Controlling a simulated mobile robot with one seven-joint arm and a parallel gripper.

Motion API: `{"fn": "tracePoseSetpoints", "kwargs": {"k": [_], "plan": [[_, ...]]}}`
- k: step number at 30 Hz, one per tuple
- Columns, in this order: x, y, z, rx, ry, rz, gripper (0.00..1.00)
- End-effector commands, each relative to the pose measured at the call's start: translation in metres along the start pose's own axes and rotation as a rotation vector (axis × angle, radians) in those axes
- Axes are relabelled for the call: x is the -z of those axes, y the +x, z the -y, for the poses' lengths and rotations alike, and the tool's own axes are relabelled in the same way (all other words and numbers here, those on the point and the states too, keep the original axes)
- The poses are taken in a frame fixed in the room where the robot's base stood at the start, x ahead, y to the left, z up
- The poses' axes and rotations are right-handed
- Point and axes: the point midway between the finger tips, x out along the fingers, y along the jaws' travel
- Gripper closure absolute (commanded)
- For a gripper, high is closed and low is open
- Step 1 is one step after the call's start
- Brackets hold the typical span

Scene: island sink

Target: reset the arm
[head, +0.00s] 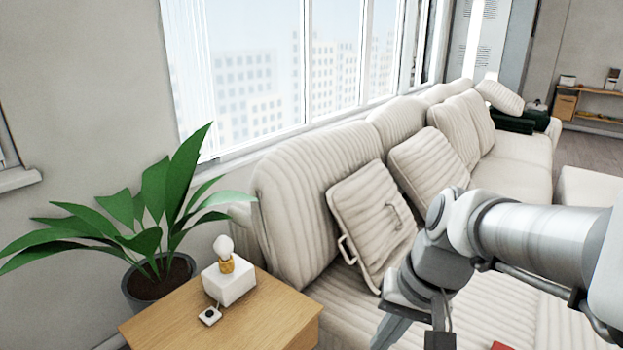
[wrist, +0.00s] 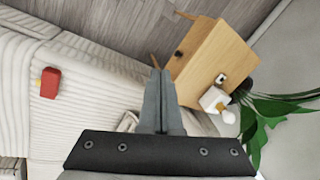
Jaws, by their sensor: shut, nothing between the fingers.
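My gripper (wrist: 160,76) shows in the wrist view with its two fingers together and nothing between them. It hangs above the sofa and the small wooden table (wrist: 215,60), apart from both as far as I can see. In the head view my arm (head: 530,240) reaches in from the right over the sofa and bends downward. The fingertips are not visible in that view, as the lower part runs out of the bottom edge.
The cream sofa (head: 300,205) with loose cushions (head: 372,222) lies under my arm. A red object (wrist: 50,83) lies on the sofa. Windows (head: 270,75) line the wall.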

Motion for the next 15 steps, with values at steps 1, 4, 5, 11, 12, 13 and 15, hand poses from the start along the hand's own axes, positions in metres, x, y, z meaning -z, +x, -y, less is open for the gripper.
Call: {"fn": "tracePoseSetpoints", "kwargs": {"k": [1, 4, 5, 11, 12, 13, 15], "plan": [[-0.005, -0.010, -0.002, -0.024, -0.037, -0.050, 1.00], [-0.014, -0.026, -0.009, -0.074, -0.098, -0.134, 1.00], [-0.017, -0.031, -0.011, -0.087, -0.114, -0.157, 1.00], [-0.030, -0.056, -0.023, -0.160, -0.207, -0.303, 1.00], [-0.032, -0.060, -0.025, -0.172, -0.223, -0.330, 1.00], [-0.034, -0.063, -0.027, -0.181, -0.234, -0.351, 1.00], [-0.037, -0.072, -0.030, -0.200, -0.258, -0.393, 1.00]]}}
